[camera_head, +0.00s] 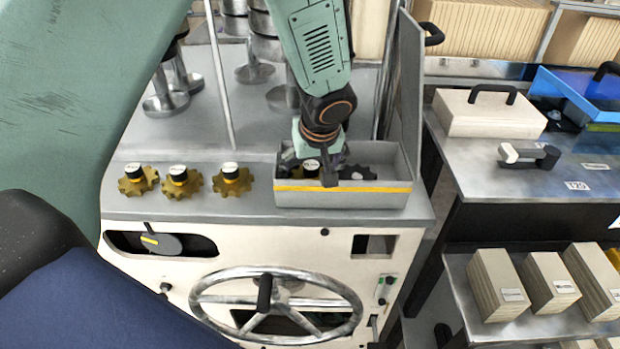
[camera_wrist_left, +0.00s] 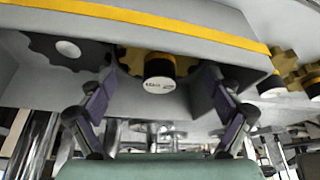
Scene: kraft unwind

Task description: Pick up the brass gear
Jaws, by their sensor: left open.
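A brass-coloured gear with a black hub and a white-labelled top (camera_head: 310,168) sits in the open grey box (camera_head: 345,198). In the left wrist view the brass gear (camera_wrist_left: 157,66) lies between the spread fingers of my left gripper (camera_wrist_left: 158,82). In the head view my left gripper (camera_head: 318,172) reaches down into the box over this gear and partly hides it. It is open, with gaps between the fingers and the hub. A dark gear (camera_head: 358,173) lies beside it in the box, and shows in the wrist view (camera_wrist_left: 68,50). My right gripper is not in view.
Three similar gold gears (camera_head: 138,180) stand in a row on the ledge left of the box. The box's raised lid (camera_head: 409,90) stands at its right. Metal posts (camera_head: 165,95) rise behind. A handwheel (camera_head: 277,305) is below the ledge.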

